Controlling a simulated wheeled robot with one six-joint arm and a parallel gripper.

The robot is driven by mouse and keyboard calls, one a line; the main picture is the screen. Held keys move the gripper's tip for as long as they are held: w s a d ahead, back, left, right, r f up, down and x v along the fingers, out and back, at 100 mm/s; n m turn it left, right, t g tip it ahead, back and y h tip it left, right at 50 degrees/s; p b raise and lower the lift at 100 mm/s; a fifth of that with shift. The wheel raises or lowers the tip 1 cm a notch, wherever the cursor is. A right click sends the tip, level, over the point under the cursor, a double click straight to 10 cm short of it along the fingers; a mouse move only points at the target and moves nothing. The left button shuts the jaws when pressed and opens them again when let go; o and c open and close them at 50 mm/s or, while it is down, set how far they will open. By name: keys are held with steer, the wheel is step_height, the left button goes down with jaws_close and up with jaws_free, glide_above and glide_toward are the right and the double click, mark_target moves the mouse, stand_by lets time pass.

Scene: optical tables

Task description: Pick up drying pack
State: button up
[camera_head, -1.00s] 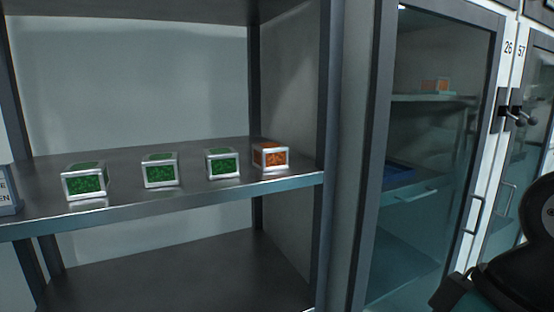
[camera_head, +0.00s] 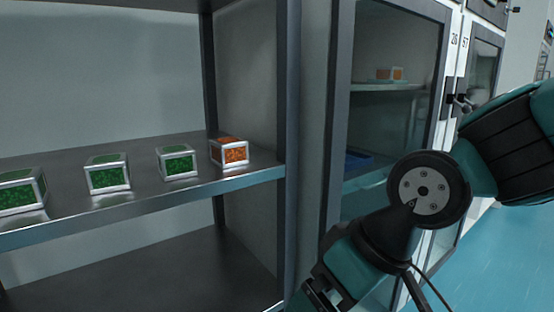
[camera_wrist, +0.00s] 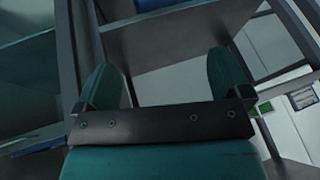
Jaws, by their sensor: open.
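Several framed cubes stand in a row on a metal shelf (camera_head: 150,205). An orange cube (camera_head: 229,152) is at the right end. Green cubes, one near it (camera_head: 177,162), one further left (camera_head: 107,174) and one at the left edge (camera_head: 20,193), fill the rest. I cannot tell which one is the drying pack. My gripper (camera_wrist: 166,82) shows in the wrist view with its two teal fingers spread and nothing between them. My arm is at the right in the head view, right of the shelf and apart from the cubes.
A dark upright post (camera_head: 287,130) bounds the shelf on the right. Beside it is a glass-fronted cabinet (camera_head: 390,120) with orange cubes (camera_head: 390,73) and a blue tray (camera_head: 357,161) inside. A lower shelf (camera_head: 180,275) looks empty. Open teal floor (camera_head: 500,260) lies at right.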

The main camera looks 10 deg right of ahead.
steer(key=w+a+r+t+y+p, duration=0.1)
steer(key=w+a+r+t+y, duration=0.1)
steer(key=w+r+t, duration=1)
steer(key=w+t, duration=0.1)
steer(key=w, duration=0.2)
steer(key=shift+w+a+r+m+t+y+p, duration=0.2)
steer(key=shift+a+m+t+y+p, duration=0.1)
steer(key=shift+a+m, duration=0.1)
steer(key=shift+w+p, duration=0.1)
steer(key=shift+p, duration=0.2)
steer(key=p, duration=2)
glide_toward(227, 139)
steer(key=x, duration=0.8)
steer(key=shift+r, duration=0.25)
steer(key=shift+w+a+f+p, duration=0.2)
steer(key=shift+w+p, duration=0.15)
steer(key=shift+p, duration=0.25)
steer(key=shift+w+a+f+p, duration=0.15)
steer(key=shift+w+p, duration=0.2)
steer(key=shift+p, duration=0.25)
steer(key=shift+c, duration=0.3)
